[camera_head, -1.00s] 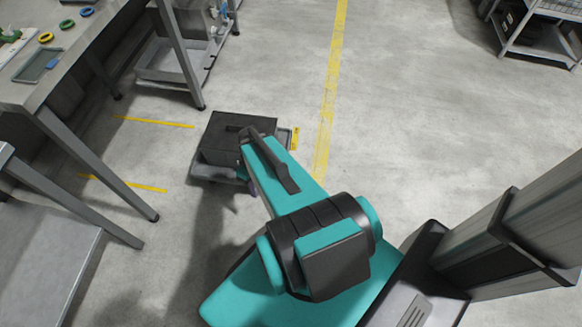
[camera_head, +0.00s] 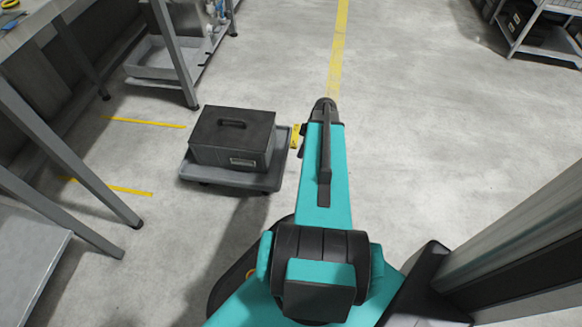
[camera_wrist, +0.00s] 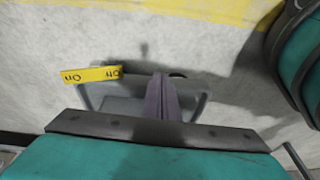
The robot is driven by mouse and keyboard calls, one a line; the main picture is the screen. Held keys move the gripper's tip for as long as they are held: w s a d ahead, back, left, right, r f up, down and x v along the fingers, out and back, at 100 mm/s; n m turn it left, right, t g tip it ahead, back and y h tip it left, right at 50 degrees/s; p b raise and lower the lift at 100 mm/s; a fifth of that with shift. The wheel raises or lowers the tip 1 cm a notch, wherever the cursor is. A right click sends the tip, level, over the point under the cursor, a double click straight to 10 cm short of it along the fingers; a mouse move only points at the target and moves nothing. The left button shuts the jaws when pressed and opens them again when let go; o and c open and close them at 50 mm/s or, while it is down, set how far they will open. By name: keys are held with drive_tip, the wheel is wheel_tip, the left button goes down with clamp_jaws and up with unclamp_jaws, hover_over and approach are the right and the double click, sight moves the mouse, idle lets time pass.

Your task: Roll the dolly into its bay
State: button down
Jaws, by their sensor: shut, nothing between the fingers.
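The dolly (camera_head: 272,178) is a low grey platform on wheels, standing slightly turned on the floor. A dark lidded box (camera_head: 232,140) with a handle rests on it. A yellow tag (camera_head: 295,136) shows at its right side. Yellow floor lines (camera_head: 143,122) (camera_head: 118,188) lie left of the dolly, which stands outside their right ends. In the wrist view my gripper (camera_wrist: 163,92) is shut and empty, its fingers over the grey dolly edge (camera_wrist: 120,105) beside the yellow tag (camera_wrist: 92,74). I cannot tell whether they touch. In the head view my arm hides the fingers.
A long yellow line (camera_head: 338,50) runs up the floor. The floor between is clear.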

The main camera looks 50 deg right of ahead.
drive_tip(key=d, duration=0.1)
drive_tip(key=s+d, duration=0.1)
drive_tip(key=shift+d+f+t+b, duration=0.1)
drive_tip(key=shift+d+t+b, duration=0.2)
drive_tip(key=shift+f, duration=0.15)
drive_tip(key=w+a+f+b, duration=0.3)
drive_tip(key=w+f+b, duration=0.3)
drive_tip(key=f, duration=0.3)
drive_tip(key=shift+a+f, duration=0.2)
drive_tip(key=shift+a, duration=0.15)
idle(0.6)
